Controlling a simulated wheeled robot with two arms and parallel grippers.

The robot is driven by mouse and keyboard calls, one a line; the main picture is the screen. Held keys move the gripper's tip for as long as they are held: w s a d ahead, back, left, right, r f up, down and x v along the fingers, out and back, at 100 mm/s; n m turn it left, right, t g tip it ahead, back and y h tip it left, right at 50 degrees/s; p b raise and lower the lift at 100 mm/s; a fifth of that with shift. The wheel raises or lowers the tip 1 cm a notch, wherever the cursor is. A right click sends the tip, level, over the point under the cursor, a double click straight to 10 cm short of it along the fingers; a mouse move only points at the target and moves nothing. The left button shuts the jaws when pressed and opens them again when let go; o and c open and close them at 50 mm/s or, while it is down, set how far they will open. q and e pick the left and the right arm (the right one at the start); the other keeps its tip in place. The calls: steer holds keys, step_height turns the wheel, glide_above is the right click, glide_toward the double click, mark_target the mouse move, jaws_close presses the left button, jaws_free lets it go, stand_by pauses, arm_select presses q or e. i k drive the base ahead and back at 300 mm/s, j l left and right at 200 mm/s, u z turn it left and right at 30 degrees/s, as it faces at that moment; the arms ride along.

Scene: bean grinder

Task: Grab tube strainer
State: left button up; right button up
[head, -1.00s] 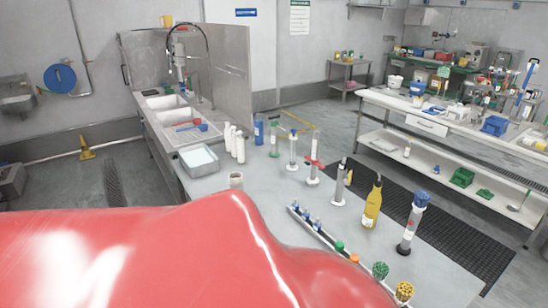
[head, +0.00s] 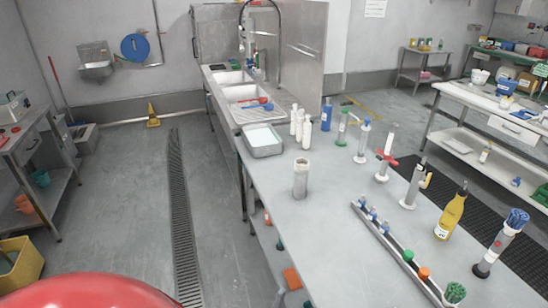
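No label marks the tube strainer, so I cannot tell for sure which thing it is. A pale, open-topped cylinder (head: 300,180) stands upright and alone on the left part of the grey table (head: 330,250), in the head view. A long narrow rack (head: 395,248) lies on the table with a row of tubes or brushes with blue, green and orange tops. Several clear tubes on round bases stand behind it, one with a red clamp (head: 387,158). Neither of my grippers is in view.
A metal tray (head: 263,141), white bottles (head: 301,127) and a blue bottle (head: 326,116) stand at the table's far end. A yellow bottle (head: 451,214) stands at right. A glossy red shape (head: 90,290) fills the bottom left. Floor left of the table is open.

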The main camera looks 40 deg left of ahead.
mark_target(301, 167)
steer(key=u, duration=0.95)
steer(key=i+j+u, duration=0.1)
steer(key=i+j, duration=1)
steer(key=i, duration=0.15)
steer(key=i+j, duration=0.25)
steer(key=i+u, duration=0.05)
steer(key=i, duration=0.05)
